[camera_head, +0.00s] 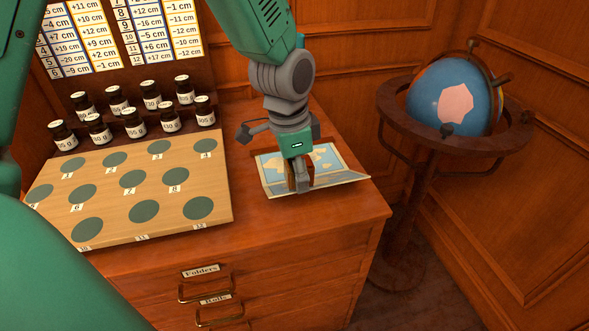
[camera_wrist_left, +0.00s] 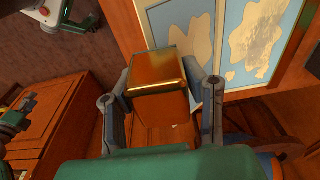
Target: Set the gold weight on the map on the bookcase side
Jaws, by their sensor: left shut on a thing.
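The gold weight (camera_wrist_left: 160,77) is a shiny gold block between the fingers of my left gripper (camera_head: 300,184), which is shut on it. In the head view the fingers point down over the front part of the map, and they hide most of the weight. The map (camera_head: 331,158) is a blue and tan sheet on the right end of the cabinet top. It also shows at the upper right of the left wrist view (camera_wrist_left: 232,70), beside the weight. I cannot tell whether the weight touches the map. My right gripper is not in view.
A wooden board (camera_head: 108,200) with numbered dark green circles lies left of the map. Several labelled dark bottles (camera_head: 132,124) stand behind it, under a chart (camera_head: 128,30). A globe (camera_head: 447,90) in a wooden stand is to the right. Bare cabinet top (camera_head: 262,222) shows between board and map.

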